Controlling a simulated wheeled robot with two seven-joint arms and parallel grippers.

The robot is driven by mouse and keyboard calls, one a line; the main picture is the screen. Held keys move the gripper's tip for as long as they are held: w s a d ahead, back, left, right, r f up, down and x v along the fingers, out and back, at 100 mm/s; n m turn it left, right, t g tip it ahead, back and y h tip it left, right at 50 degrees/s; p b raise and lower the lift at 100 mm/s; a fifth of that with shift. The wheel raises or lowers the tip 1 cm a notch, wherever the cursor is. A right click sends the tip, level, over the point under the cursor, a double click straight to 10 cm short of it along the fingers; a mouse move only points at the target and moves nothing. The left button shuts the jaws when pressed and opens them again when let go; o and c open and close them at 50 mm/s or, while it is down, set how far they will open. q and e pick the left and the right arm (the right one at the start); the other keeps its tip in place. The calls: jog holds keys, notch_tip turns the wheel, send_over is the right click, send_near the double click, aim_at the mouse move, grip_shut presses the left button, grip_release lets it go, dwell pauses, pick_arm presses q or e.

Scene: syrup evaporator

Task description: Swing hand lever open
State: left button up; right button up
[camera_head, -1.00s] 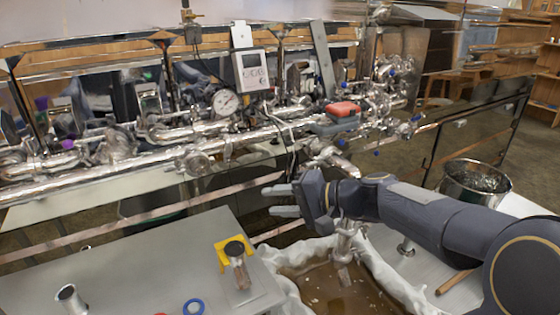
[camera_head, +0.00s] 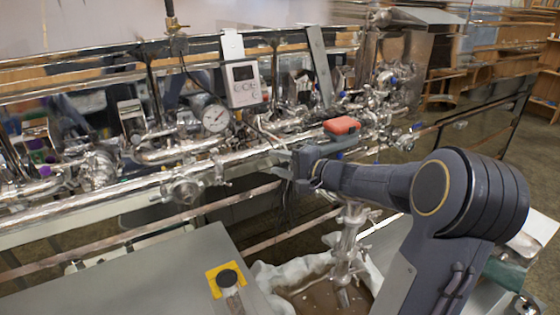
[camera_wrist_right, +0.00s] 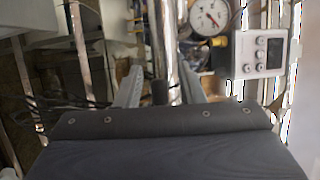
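My right gripper (camera_head: 277,164) is at the front of the shiny steel pipe run (camera_head: 130,187), below and right of the round gauge (camera_head: 216,118). In the right wrist view its two fingers (camera_wrist_right: 158,88) are apart. A short dark cylindrical stub (camera_wrist_right: 160,93) shows between them, with visible gaps on both sides. I cannot tell whether this stub is the grip of the hand lever. No other part is clearly recognisable as the lever; the area in front of the fingers is partly hidden by the gripper. My left gripper is not in view.
A white control box (camera_head: 243,84) hangs above the pipes; it also shows in the wrist view (camera_wrist_right: 262,54). A red-topped block (camera_head: 342,126) sits beyond my right wrist. A steel table (camera_head: 150,270) with a yellow holder (camera_head: 212,277) stands in front. A steel valve pipe (camera_head: 347,240) stands below my arm.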

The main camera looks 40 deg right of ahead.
grip_shut()
dwell(0.3)
jog(key=s+n+y+b, duration=0.1)
jog(key=s+n+g+y+b, duration=0.1)
jog(key=shift+a+f+y, duration=0.1)
jog(key=shift+f+y, duration=0.05)
jog(key=shift+y, duration=0.15)
jog(key=shift+s+a+n+g+y, duration=0.1)
jog(key=shift+s+n+g+y, duration=0.3)
jog(key=shift+s+n+y, duration=0.25)
jog(key=shift+w, duration=0.15)
grip_release()
